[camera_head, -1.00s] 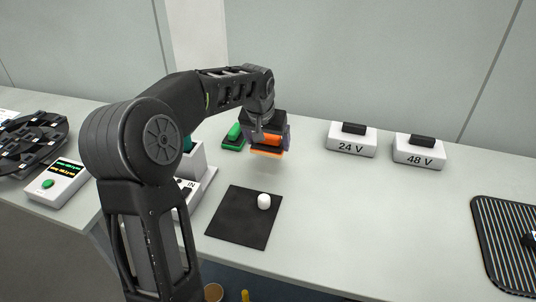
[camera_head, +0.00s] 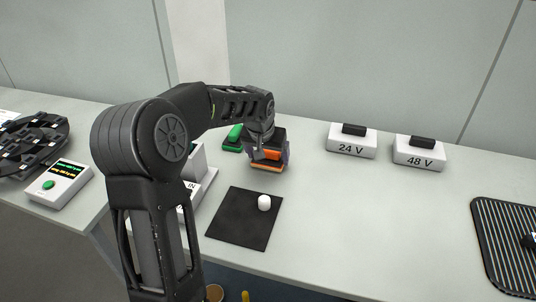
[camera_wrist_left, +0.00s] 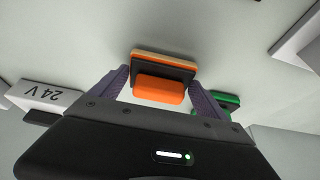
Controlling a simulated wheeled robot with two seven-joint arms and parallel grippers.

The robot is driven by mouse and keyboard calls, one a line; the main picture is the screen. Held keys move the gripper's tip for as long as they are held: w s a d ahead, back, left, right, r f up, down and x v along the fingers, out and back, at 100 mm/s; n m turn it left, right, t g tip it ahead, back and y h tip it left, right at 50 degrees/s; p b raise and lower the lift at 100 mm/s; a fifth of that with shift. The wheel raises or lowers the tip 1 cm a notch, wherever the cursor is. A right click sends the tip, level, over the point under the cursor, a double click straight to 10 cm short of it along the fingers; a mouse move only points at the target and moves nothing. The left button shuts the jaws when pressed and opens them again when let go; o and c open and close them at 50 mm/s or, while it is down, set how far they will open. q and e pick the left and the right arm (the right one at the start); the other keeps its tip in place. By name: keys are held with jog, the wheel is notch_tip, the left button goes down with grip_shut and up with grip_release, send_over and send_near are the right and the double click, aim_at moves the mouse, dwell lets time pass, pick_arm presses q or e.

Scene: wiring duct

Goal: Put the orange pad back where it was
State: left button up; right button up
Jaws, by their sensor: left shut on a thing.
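The orange pad (camera_head: 266,168) has an orange block on top of a dark plate with an orange layer below. My left gripper (camera_head: 268,157) is shut on it, just above or at the table behind the black mat; I cannot tell if it touches the table. In the left wrist view the pad (camera_wrist_left: 160,90) sits between the two purple-grey fingers. A green pad (camera_head: 233,138) stands close by on the left, partly hidden by my arm; it also shows in the left wrist view (camera_wrist_left: 227,99). My right gripper is not in view.
White blocks marked 24 V (camera_head: 350,146) and 48 V (camera_head: 418,158) stand to the right. A ribbed dark tray (camera_head: 505,240) lies far right. The table between is clear.

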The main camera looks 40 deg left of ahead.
pick_arm(q)
jog(key=shift+f, duration=0.15)
jog(key=o, duration=1.2)
jog(key=shift+r, duration=0.5)
jog(key=v, duration=1.1)
jog(key=shift+r, duration=0.2)
jog(key=shift+s+d, duration=0.1)
jog(key=shift+s, duration=0.05)
